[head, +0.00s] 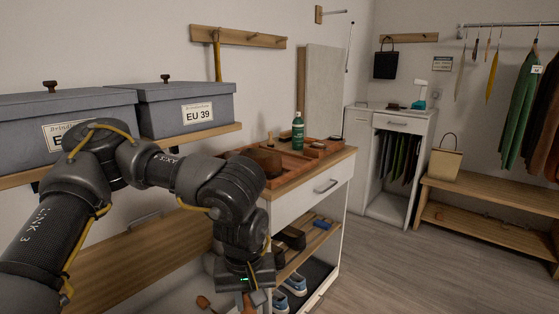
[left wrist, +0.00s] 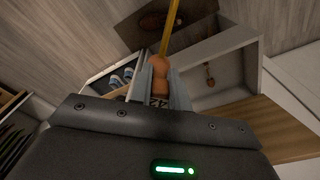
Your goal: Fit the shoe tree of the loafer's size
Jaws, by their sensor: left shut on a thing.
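My left gripper (head: 250,300) hangs low in front of the white cabinet's left side, at the bottom of the head view. In the left wrist view, a brown shoe (left wrist: 152,21), perhaps the loafer, lies on a dark mat beyond the gripper. Another small wooden piece (left wrist: 209,74) lies in a pale compartment; a similar piece (head: 203,302) shows in the head view. My right gripper is out of view.
Grey boxes, one labelled EU 39 (head: 187,108), stand on a wall shelf. The white cabinet (head: 310,205) carries a wooden tray and a green bottle (head: 298,131). Dark shoes (head: 291,238) and blue shoes (head: 293,279) sit on its lower levels. Floor at right is clear.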

